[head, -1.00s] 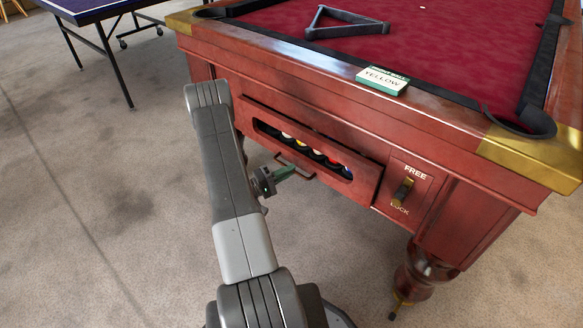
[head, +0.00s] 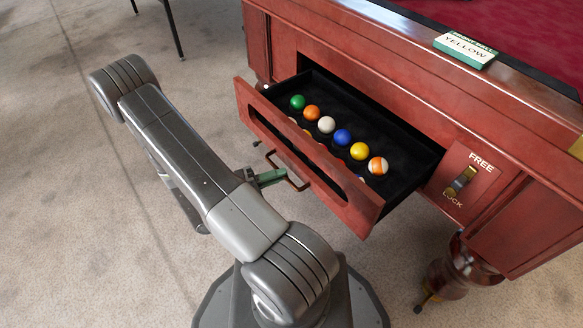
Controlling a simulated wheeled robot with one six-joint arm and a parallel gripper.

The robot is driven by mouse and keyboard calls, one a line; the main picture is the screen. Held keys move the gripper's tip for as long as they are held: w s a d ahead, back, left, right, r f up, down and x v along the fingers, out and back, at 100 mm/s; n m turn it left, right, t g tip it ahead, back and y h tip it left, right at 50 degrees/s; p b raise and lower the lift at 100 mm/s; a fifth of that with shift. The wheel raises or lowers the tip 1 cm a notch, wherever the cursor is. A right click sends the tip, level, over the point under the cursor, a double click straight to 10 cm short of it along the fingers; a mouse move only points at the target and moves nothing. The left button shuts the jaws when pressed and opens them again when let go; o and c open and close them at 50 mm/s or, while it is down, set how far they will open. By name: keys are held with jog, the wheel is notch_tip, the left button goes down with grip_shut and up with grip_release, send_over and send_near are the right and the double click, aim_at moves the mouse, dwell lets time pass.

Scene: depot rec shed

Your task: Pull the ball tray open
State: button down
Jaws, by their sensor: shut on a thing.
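The ball tray (head: 364,208) is a wooden drawer in the end of the pool table (head: 420,90), pulled well out from its opening. Several coloured balls (head: 342,137) lie on its black lining, in rows towards the front; some near the front wall are partly hidden by it. A dark bar handle (head: 289,170) is on the lower front of the tray. My gripper (head: 272,177), with green fingers, is shut on this handle from the left. My arm hides part of the gripper.
A lock plate with a lever between FREE and LOCK (head: 469,181) is right of the tray; the lever's exact setting is hard to tell. A YELLOW sign box (head: 464,50) sits on the table rail. Carpet (head: 60,200) is clear to the left.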

jog(key=shift+s+a, duration=0.7)
jog(key=shift+a, duration=0.25)
jog(key=c, duration=1.5)
grip_release()
jog(key=shift+a, duration=0.15)
jog(key=p+v, duration=0.2)
jog(key=v, duration=1.1)
jog(key=shift+a, duration=0.3)
jog(key=shift+s, duration=0.1)
jog(key=b+x, duration=0.2)
jog(key=x, duration=1.2)
